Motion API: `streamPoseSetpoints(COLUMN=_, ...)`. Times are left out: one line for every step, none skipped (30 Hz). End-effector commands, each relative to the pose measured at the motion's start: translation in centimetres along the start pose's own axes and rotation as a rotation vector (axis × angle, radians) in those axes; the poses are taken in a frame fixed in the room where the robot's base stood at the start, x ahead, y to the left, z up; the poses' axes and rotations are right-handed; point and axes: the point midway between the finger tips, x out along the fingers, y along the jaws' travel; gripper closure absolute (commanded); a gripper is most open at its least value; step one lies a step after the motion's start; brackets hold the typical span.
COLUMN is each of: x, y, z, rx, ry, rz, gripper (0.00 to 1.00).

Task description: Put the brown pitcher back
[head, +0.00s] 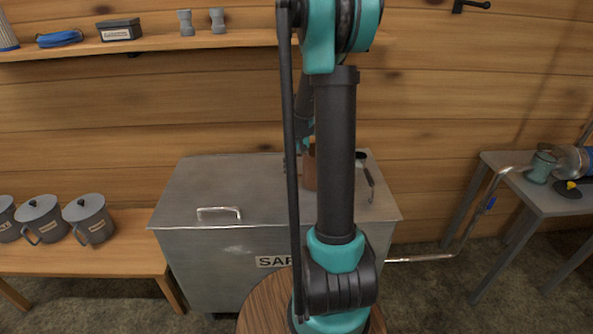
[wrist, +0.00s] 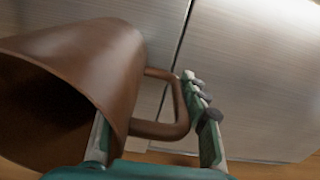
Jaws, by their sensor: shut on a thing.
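The brown pitcher (wrist: 85,60) fills the left of the wrist view, tilted in the picture with its dark mouth towards the lower left. Its loop handle (wrist: 178,105) points right. My gripper (wrist: 148,105) is shut on the pitcher at its handle side, one finger by the rim and the other beyond the handle. The exact contact is hard to tell. In the head view a narrow strip of the pitcher (head: 309,168) shows behind my arm, over the grey metal box marked with a partly hidden label starting "SA" (head: 190,260). My arm hides most of the pitcher and gripper there.
Grey lidded mugs (head: 90,219) stand on a low wooden bench at left. A dark ladle-like tool (head: 368,180) lies at the box's right. A wall shelf (head: 165,44) holds small items. A metal side table (head: 545,198) stands right. A round wooden top (head: 262,302) is in front.

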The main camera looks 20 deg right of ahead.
Motion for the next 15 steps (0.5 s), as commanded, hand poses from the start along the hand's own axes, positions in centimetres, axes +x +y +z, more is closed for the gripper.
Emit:
streamPoseSetpoints(x=-0.03, y=0.00, z=0.01, rx=0.000, ry=0.000, rz=0.000, gripper=1.00)
streamPoseSetpoints(x=-0.03, y=0.00, z=0.01, rx=0.000, ry=0.000, rz=0.000, gripper=1.00)
streamPoseSetpoints(x=-0.03, y=0.00, z=0.01, rx=0.000, ry=0.000, rz=0.000, gripper=1.00)
streamPoseSetpoints(x=-0.03, y=0.00, z=0.01, rx=0.000, ry=0.000, rz=0.000, gripper=1.00)
streamPoseSetpoints(x=-0.01, y=0.00, z=0.01, rx=0.000, ry=0.000, rz=0.000, gripper=1.00)
streamPoseSetpoints(x=0.06, y=0.00, z=0.00, rx=0.000, ry=0.000, rz=0.000, gripper=1.00)
streamPoseSetpoints(x=0.13, y=0.00, z=0.00, rx=0.000, ry=0.000, rz=0.000, gripper=1.00)
streamPoseSetpoints(x=0.21, y=0.00, z=-0.01, rx=0.000, ry=0.000, rz=0.000, gripper=1.00)
streamPoseSetpoints(x=0.20, y=0.00, z=0.00, rx=0.000, ry=0.000, rz=0.000, gripper=0.51)
streamPoseSetpoints(x=0.19, y=0.00, z=0.00, rx=0.000, ry=0.000, rz=0.000, gripper=0.47)
streamPoseSetpoints(x=0.19, y=0.00, z=0.00, rx=0.000, ry=0.000, rz=0.000, gripper=0.44)
streamPoseSetpoints(x=0.19, y=0.00, z=0.00, rx=0.000, ry=0.000, rz=0.000, gripper=0.39)
streamPoseSetpoints(x=0.19, y=0.00, z=0.00, rx=0.000, ry=0.000, rz=0.000, gripper=0.35)
streamPoseSetpoints(x=0.19, y=0.00, z=0.01, rx=0.000, ry=0.000, rz=0.000, gripper=0.34)
streamPoseSetpoints(x=0.19, y=0.00, z=0.01, rx=0.000, ry=0.000, rz=0.000, gripper=0.34)
